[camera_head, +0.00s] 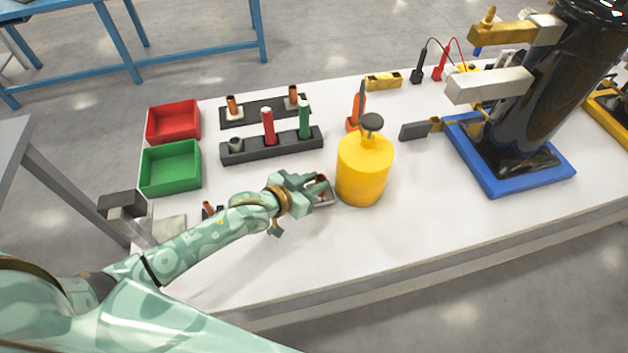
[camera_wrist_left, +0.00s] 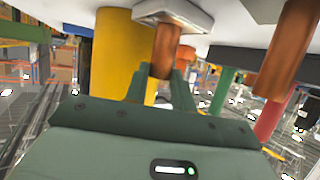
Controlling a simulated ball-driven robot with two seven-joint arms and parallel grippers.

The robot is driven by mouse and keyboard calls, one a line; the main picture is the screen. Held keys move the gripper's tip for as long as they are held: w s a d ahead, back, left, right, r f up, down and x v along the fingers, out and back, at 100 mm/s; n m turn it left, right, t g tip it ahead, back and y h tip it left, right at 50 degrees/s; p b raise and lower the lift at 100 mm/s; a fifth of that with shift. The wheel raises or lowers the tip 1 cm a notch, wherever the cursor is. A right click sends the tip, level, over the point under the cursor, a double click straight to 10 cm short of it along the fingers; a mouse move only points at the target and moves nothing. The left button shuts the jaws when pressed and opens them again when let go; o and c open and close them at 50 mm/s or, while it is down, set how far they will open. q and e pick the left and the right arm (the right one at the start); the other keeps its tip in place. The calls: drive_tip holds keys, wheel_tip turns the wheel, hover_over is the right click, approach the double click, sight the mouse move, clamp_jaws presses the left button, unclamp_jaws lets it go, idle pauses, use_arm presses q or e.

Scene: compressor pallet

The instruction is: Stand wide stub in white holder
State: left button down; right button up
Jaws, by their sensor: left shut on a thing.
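My left gripper (camera_head: 322,188) is shut on a copper stub, just left of the yellow canister. In the left wrist view, which is upside down, the two green fingers (camera_wrist_left: 160,88) grip the copper stub (camera_wrist_left: 165,48). The stub's far end meets a white square holder (camera_wrist_left: 172,14) at the table top. I cannot tell how deep it sits in it. In the head view the gripper hides most of the stub and holder. Another copper stub (camera_wrist_left: 292,45) stands at the right of the wrist view. My right gripper is out of view.
The yellow canister (camera_head: 364,172) stands close beside the gripper. A dark rack (camera_head: 270,147) with red and green cylinders lies behind it. Behind that, a black strip holds two copper stubs (camera_head: 232,106). Red (camera_head: 173,122) and green (camera_head: 170,167) bins stand left. The table's front is clear.

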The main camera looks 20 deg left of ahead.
use_arm(q)
drive_tip(key=shift+f, duration=0.25)
drive_tip(key=c, duration=1.1)
unclamp_jaws()
drive_tip(key=p+v, duration=0.5)
drive_tip(key=v, duration=1.1)
drive_tip(key=shift+s, duration=0.2)
drive_tip(key=shift+a, duration=0.1)
